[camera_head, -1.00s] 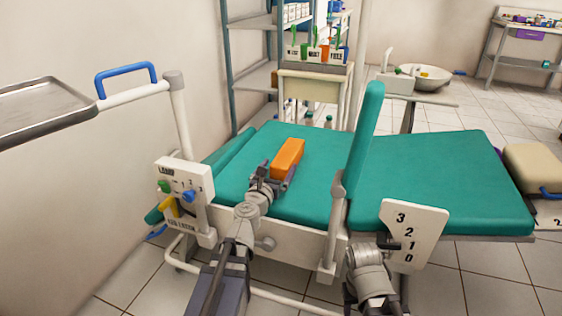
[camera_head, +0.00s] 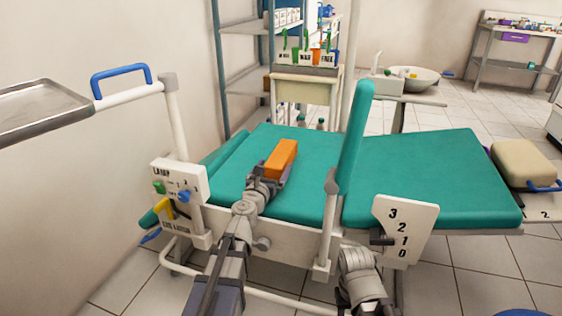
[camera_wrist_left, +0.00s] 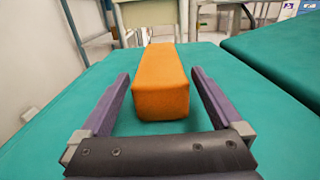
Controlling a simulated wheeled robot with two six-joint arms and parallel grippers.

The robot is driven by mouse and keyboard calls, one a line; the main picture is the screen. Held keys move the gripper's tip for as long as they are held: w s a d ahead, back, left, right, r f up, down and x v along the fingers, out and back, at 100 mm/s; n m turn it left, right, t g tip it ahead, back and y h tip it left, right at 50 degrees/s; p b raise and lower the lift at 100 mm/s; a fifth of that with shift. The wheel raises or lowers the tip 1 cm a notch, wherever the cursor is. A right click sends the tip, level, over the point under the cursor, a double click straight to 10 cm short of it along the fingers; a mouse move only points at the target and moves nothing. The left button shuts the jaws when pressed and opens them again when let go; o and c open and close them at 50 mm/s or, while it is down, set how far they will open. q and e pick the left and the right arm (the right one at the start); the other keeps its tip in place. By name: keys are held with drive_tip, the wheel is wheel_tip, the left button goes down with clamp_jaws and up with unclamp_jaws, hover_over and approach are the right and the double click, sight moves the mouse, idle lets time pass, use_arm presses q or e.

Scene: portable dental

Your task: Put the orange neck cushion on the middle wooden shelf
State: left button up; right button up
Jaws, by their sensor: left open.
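The orange neck cushion (camera_head: 281,158) is a long block lying on the teal seat of a dental chair (camera_head: 312,145). In the left wrist view the cushion (camera_wrist_left: 161,85) lies lengthwise ahead of my left gripper (camera_wrist_left: 160,78). That gripper is open, with one finger on each side of the cushion's near part and a visible gap on both sides. In the head view my left gripper (camera_head: 272,174) is at the cushion's near end. A shelf rack with blue-grey posts stands behind; its middle shelf (camera_head: 247,85) is partly hidden by a cabinet. My right arm shows low, but its gripper cannot be made out.
The teal backrest (camera_head: 356,135) stands upright right of the cushion. A beige cabinet (camera_head: 305,88) with labelled bins stands behind the chair. A control panel (camera_head: 180,190) and a metal tray (camera_head: 40,104) are at the left. A white numbered panel (camera_head: 403,228) is near my right arm.

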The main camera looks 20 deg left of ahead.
sight(279, 156)
use_arm(q)
drive_tip(key=shift+w+d, duration=0.1)
drive_tip(key=shift+w, duration=3.05)
drive_tip(key=shift+c, duration=0.2)
drive_tip(key=c, duration=1.4)
drive_tip(key=shift+o, duration=0.2)
drive_tip(key=shift+r, duration=0.15)
wheel_tip(279, 156, up, 50)
drive_tip(key=p, duration=5)
